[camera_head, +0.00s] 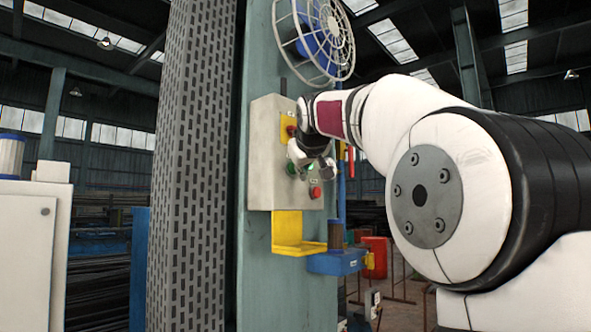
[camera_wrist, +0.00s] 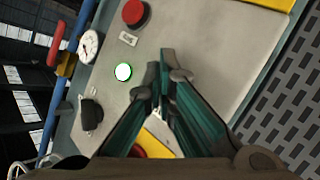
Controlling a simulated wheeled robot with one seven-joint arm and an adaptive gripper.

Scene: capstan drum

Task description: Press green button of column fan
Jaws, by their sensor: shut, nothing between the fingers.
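The column fan (camera_head: 325,38) has a round wire cage and hangs high on the teal column. A pale control box (camera_head: 266,155) is fixed below it. The green button (camera_head: 291,168) is partly covered by my gripper (camera_head: 299,161) in the head view. In the wrist view, a round button with a bright white face and green rim (camera_wrist: 123,72) shows on the panel, left of the fingertips. My gripper (camera_wrist: 165,66) is shut and empty, its tips in front of the panel and beside this button. Whether the tips touch the panel I cannot tell.
A yellow bracket (camera_head: 298,240) sticks out below the box. A perforated grey pillar (camera_head: 190,160) stands to the left.

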